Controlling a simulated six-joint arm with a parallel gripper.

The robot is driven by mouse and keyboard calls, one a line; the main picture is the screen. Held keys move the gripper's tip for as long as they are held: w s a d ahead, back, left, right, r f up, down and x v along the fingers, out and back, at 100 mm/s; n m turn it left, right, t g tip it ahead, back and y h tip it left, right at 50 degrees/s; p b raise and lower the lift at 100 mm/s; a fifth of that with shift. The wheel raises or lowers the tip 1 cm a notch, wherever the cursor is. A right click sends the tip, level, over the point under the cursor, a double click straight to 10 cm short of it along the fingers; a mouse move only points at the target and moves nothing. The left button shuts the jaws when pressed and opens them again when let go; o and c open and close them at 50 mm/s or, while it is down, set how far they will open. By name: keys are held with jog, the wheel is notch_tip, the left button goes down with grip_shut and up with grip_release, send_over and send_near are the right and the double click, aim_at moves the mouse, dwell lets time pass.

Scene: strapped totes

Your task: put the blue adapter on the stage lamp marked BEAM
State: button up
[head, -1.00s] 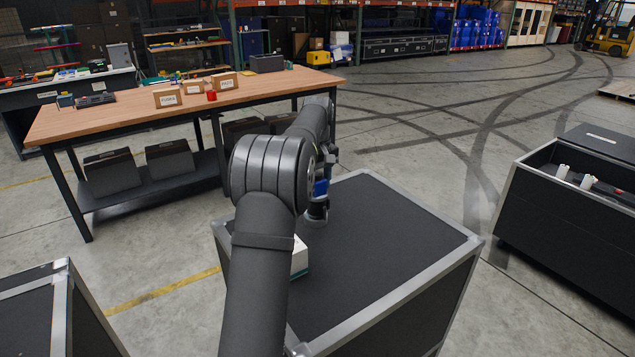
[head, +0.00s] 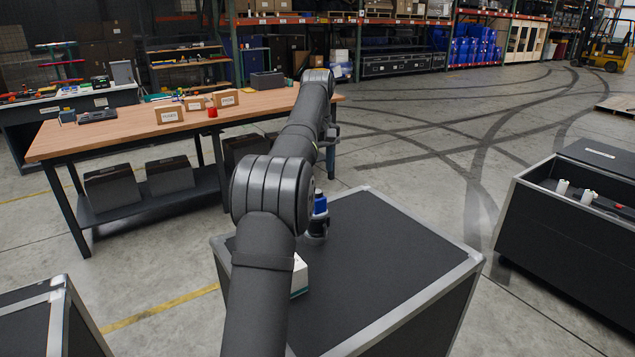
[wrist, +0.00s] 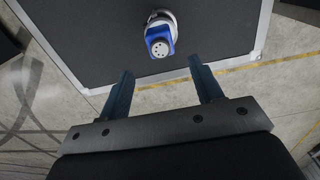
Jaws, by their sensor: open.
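The blue adapter (head: 320,204) sits upright on a dark round holder on top of the black case in the middle. In the wrist view the blue adapter (wrist: 160,42) shows its pale round face with several dark holes. My gripper (wrist: 161,66) is open and empty, its two teal fingers apart, with the adapter beyond the fingertips and not between them. In the head view my own arm hides most of the gripper. I cannot make out a stage lamp or the word BEAM in these views.
The black case (head: 395,262) has metal edges and a small white box (head: 299,276) on it, partly behind my arm. A wooden bench (head: 110,139) with small labelled cartons stands behind left. An open case (head: 520,210) holding white cylinders stands at right.

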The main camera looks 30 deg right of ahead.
aim_at(320, 202)
jog(key=shift+r, duration=0.75)
jog(key=shift+f, duration=0.15)
notch_tip(320, 202, down, 12)
jog(key=shift+r, duration=1.4)
